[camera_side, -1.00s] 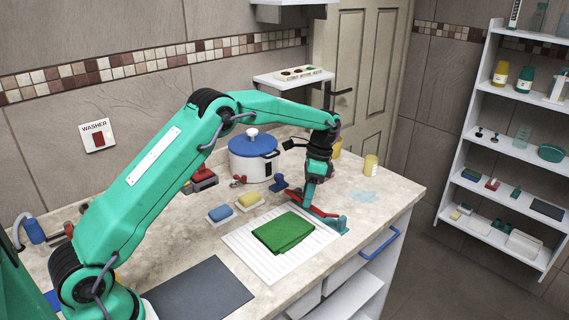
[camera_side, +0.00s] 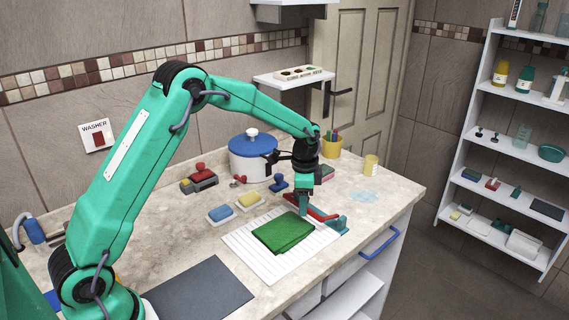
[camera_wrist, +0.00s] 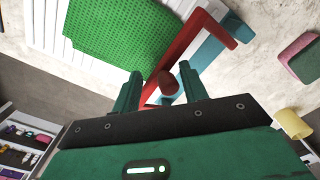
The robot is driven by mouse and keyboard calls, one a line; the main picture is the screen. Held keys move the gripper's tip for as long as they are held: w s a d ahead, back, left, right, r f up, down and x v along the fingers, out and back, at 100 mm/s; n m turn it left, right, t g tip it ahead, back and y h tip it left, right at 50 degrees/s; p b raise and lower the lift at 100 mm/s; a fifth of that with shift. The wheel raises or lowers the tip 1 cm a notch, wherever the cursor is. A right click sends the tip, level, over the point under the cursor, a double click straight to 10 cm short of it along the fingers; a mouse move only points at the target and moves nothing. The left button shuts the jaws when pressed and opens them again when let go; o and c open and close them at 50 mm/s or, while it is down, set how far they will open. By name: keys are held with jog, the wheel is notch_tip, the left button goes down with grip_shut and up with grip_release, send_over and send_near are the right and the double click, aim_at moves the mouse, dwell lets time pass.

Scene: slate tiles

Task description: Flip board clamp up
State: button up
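The white ribbed board (camera_side: 258,263) lies on the counter with a folded green cloth (camera_side: 284,234) on it. The board clamp (camera_side: 322,214), a red bar with teal end pieces, lies low along the board's back right edge. In the wrist view the red clamp (camera_wrist: 187,42) runs beside the green cloth (camera_wrist: 115,35), with a red round knob (camera_wrist: 168,82) below. My gripper (camera_side: 303,193) is over the clamp's left part. In the wrist view my gripper (camera_wrist: 160,85) is open, its teal fingers on either side of the knob with gaps showing. Contact cannot be told.
A blue-lidded pot (camera_side: 252,160) and a blue stamp-like object (camera_side: 279,183) stand behind the board. A yellow pencil cup (camera_side: 332,146) and a yellow jar (camera_side: 370,164) are at the back right. The front right counter is mostly clear.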

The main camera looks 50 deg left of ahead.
notch_tip(320, 180, up, 8)
jog(key=s+d+r+n+t, duration=0.1)
jog(key=s+r+n, duration=0.3)
jog(key=s, duration=0.6)
jog(key=s+r+n+t, duration=0.2)
jog(key=s+r+n, duration=0.2)
jog(key=s+r, duration=0.4)
jog(key=shift+s+d+r+n+t, duration=0.3)
jog(key=shift+s+d+t, duration=0.1)
jog(key=shift+s, duration=0.9)
jog(key=w+f+n+g, duration=0.1)
jog(key=w+f, duration=0.4)
jog(key=w, duration=0.6)
jog(key=w+a+f+n+g, duration=0.1)
jog(key=w+f, duration=0.3)
jog(key=w, duration=0.8)
jog(key=shift+w+a+f+g, duration=0.25)
jog(key=shift+f+g, duration=0.15)
jog(key=shift+g, duration=0.5)
